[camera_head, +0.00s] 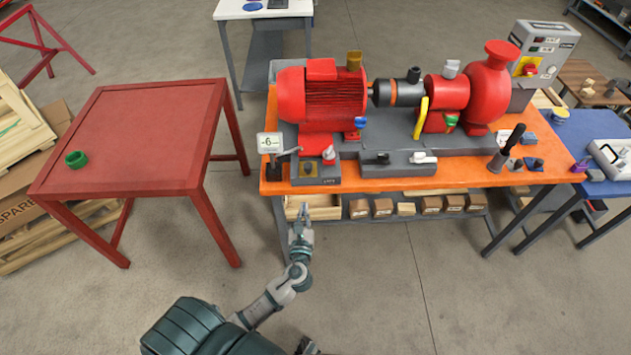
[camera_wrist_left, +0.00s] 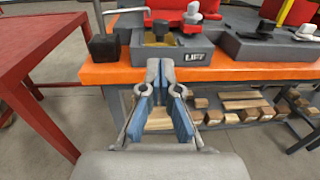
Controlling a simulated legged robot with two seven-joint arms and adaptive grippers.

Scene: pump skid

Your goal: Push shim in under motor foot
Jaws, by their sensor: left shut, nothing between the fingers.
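The red motor (camera_head: 335,97) sits on a grey base on the orange bench. Its near red foot (camera_head: 316,144) is above a grey block, which also shows in the left wrist view marked "LIFT" (camera_wrist_left: 197,57). A small brass-coloured piece, perhaps the shim (camera_head: 308,169), lies in the block's recess; it also shows in the left wrist view (camera_wrist_left: 158,39). I cannot tell whether it reaches under the foot. My left gripper (camera_head: 301,222) is shut and empty, in front of the bench edge and apart from the brass piece. My right gripper is not visible.
A dial gauge on a stand (camera_head: 270,145) is left of the block. A grey block with a white-handled lever (camera_head: 423,158) is to its right. A red table (camera_head: 135,130) stands left, with open floor between.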

